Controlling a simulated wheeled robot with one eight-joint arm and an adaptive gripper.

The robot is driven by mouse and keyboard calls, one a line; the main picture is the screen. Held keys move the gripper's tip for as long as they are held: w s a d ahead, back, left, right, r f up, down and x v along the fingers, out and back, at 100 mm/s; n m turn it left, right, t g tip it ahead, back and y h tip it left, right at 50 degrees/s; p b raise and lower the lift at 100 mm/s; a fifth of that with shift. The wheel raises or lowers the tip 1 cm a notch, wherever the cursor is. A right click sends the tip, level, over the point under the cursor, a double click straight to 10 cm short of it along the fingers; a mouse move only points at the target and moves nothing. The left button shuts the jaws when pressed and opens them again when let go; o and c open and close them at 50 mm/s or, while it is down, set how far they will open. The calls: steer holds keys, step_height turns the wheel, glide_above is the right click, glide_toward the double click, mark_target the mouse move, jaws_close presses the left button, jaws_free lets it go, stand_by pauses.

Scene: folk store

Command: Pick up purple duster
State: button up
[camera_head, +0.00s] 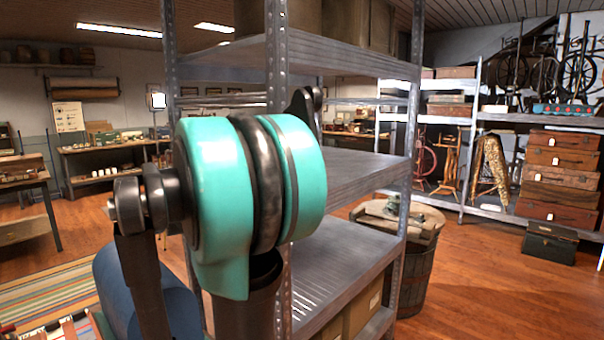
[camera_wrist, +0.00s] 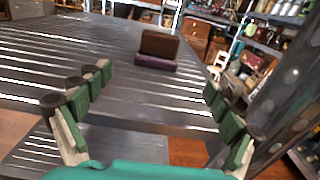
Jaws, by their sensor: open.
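The purple duster (camera_wrist: 156,61) is a small block with a purple lower part and a brown upper part. It sits on a grey slatted metal shelf (camera_wrist: 60,55), upper middle in the wrist view. My gripper (camera_wrist: 158,80) is open, with its green-padded fingers spread to the left and right. The duster is ahead of the fingertips, in line with the gap between them and not touching them. Nothing is between the fingers. In the head view my teal arm joint covers part of the shelving, and neither the duster nor my gripper can be made out.
A metal upright (camera_wrist: 285,100) stands close to the right of my gripper. In the head view the shelf rack (camera_head: 345,180) has several levels, with boxes on top. A wooden barrel (camera_head: 418,265) stands behind it. Open floor (camera_head: 490,300) lies at right.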

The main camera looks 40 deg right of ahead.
steer(key=shift+w+d+r, duration=0.1)
steer(key=shift+d+r, duration=0.15)
steer(key=shift+d, duration=0.05)
steer(key=d, duration=0.5)
steer(key=w+d, duration=0.1)
steer(key=d, duration=1.1)
steer(key=shift+w, duration=0.2)
steer(key=shift+a, duration=0.1)
steer(key=c, duration=1.6)
steer(key=shift+c, duration=0.2)
